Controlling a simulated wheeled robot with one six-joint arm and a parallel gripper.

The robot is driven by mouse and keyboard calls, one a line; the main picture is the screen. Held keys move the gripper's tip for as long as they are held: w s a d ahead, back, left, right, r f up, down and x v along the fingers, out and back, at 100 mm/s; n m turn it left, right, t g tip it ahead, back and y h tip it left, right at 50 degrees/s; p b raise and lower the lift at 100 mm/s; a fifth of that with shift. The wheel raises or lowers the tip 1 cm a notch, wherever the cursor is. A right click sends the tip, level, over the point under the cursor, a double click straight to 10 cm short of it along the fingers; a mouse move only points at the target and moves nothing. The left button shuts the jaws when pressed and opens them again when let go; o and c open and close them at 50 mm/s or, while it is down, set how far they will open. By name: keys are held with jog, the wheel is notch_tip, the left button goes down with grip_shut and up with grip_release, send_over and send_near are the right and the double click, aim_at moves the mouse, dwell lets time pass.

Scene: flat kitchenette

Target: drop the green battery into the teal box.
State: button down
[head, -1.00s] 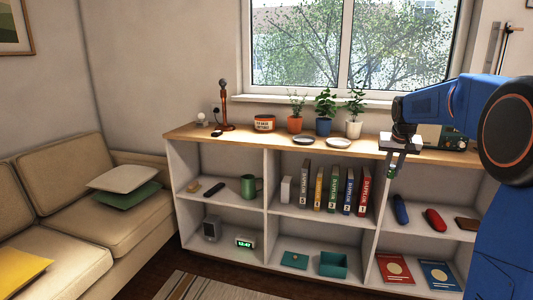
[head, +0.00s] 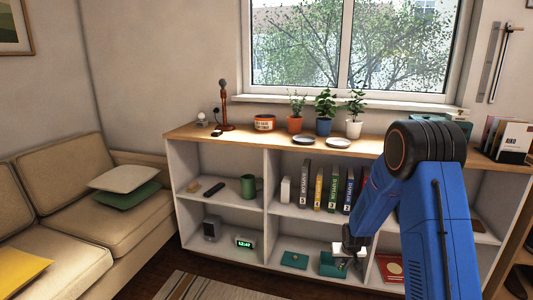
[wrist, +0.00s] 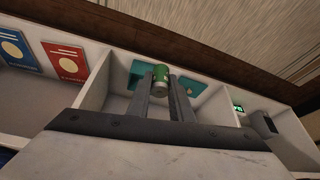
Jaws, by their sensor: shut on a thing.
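The green battery (wrist: 161,74) is held between the fingertips of my gripper (wrist: 165,84) in the wrist view. The teal box (head: 326,267) stands on the lower middle shelf in the head view, partly covered by my gripper (head: 346,247). Its teal also shows behind the fingers in the wrist view (wrist: 139,69). My gripper is at the box's right side in the head view. The battery is hidden there, and I cannot tell whether it is directly over the box opening.
A flat teal lid (head: 294,260) lies left of the box. An upright divider (head: 373,262) stands to the right, with a red book (head: 390,268) beyond it. The upper shelf with several books (head: 319,190) is above. A digital clock (head: 244,242) sits further left.

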jog(key=s+a+f, duration=0.3)
jog(key=s+f, duration=0.3)
jog(key=f, duration=0.3)
jog(key=shift+s+a+f+n, duration=0.2)
jog(key=shift+a+f+n, duration=0.05)
jog(key=shift+f+n, duration=0.15)
jog(key=shift+w+a, duration=0.1)
